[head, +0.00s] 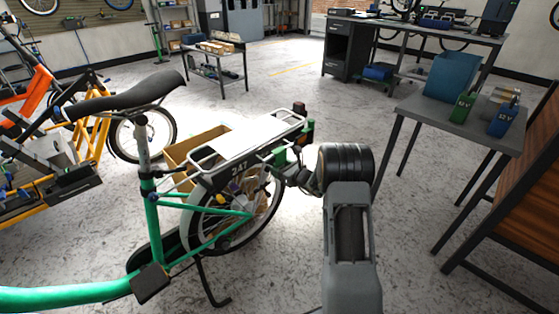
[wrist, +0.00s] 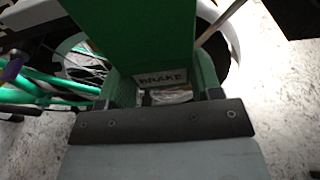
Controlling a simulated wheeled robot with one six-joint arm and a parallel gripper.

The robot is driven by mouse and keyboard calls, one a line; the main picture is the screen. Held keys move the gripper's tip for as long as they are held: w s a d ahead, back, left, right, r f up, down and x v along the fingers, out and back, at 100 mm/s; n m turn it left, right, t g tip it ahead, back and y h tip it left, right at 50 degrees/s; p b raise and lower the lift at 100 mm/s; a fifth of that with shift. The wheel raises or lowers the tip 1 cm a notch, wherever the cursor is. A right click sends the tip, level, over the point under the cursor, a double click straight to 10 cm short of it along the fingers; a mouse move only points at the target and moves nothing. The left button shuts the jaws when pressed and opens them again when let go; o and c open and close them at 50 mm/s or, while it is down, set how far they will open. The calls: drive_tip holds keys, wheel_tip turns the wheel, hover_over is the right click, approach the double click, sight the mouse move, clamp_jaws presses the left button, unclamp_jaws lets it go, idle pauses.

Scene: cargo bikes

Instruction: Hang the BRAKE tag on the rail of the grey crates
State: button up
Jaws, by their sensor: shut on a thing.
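The BRAKE tag shows in the wrist view as a green piece (wrist: 135,35) with a pale strip reading BRAKE (wrist: 160,77) at its base. My gripper (wrist: 165,95) is shut on it. In the head view my gripper (head: 293,172) is beside the rear rack of a green bike, with a bit of green (head: 283,156) showing at its end; the arm hides part of it. I cannot make out the grey crates or their rail in either view.
The green bike (head: 240,169) marked 247 stands close on the left, a cardboard box (head: 180,151) behind it. A grey table (head: 425,112) with a blue bin (head: 452,77) and batteries stands right. Floor lies open between.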

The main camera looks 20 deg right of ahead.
drive_tip(key=shift+r, duration=0.35)
drive_tip(key=shift+r+p, duration=0.8)
drive_tip(key=shift+r, duration=0.2)
drive_tip(key=f+v, duration=0.1)
drive_tip(key=v, duration=0.7)
drive_tip(key=shift+f, duration=0.3)
idle(0.5)
drive_tip(key=shift+d, duration=0.1)
idle(0.4)
